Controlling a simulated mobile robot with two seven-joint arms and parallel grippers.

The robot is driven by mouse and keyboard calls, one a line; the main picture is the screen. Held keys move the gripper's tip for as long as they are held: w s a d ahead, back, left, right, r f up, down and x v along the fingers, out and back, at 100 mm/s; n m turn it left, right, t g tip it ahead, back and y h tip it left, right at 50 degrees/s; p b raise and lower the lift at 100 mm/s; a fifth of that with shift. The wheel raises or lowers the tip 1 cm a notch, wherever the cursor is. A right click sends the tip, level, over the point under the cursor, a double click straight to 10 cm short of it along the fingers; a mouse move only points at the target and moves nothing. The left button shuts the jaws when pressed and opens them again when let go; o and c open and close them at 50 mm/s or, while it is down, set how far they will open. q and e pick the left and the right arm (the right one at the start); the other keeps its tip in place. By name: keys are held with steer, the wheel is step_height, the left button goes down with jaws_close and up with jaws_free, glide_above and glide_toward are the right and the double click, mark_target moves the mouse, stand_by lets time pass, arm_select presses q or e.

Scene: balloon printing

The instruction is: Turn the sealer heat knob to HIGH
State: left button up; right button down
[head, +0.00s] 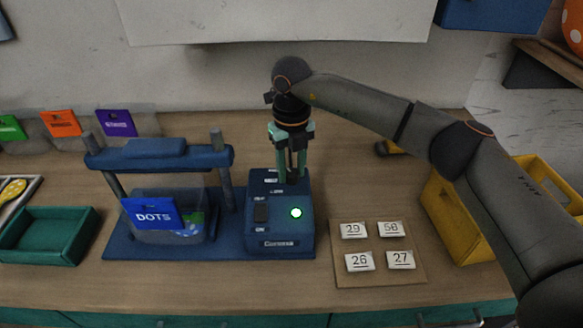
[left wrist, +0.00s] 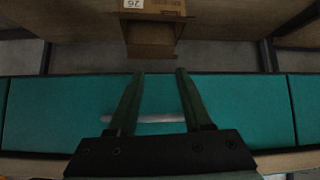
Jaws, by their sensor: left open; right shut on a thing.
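The blue sealer (head: 281,241) stands on the wooden counter, with a control box at its right end. A round light (head: 296,213) on the box's top glows green-white, and a dark switch (head: 261,213) sits to its left. My right gripper (head: 291,177) points straight down at the back of the box's top and is shut on the dark heat knob, which its fingers mostly hide. The knob's setting cannot be read. My left gripper (left wrist: 160,75) shows only in the left wrist view, open and empty, above a teal surface with a pale bar.
A board with number tiles (head: 378,273) lies right of the sealer, and a yellow crate (head: 458,222) stands farther right. A blue DOTS card (head: 153,214) is at the sealer's front left. A green tray (head: 47,236) is at far left. A cardboard box (left wrist: 152,42) is ahead of my left gripper.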

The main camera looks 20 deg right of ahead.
mark_target(292, 173)
steer(key=shift+m, duration=0.6)
steer(key=shift+c, duration=2.2)
jaws_free()
steer(key=shift+r, duration=0.1)
step_height(292, 173, up, 12)
steer(key=b, duration=0.1)
steer(key=shift+r, duration=0.15)
steer(key=shift+s, duration=0.1)
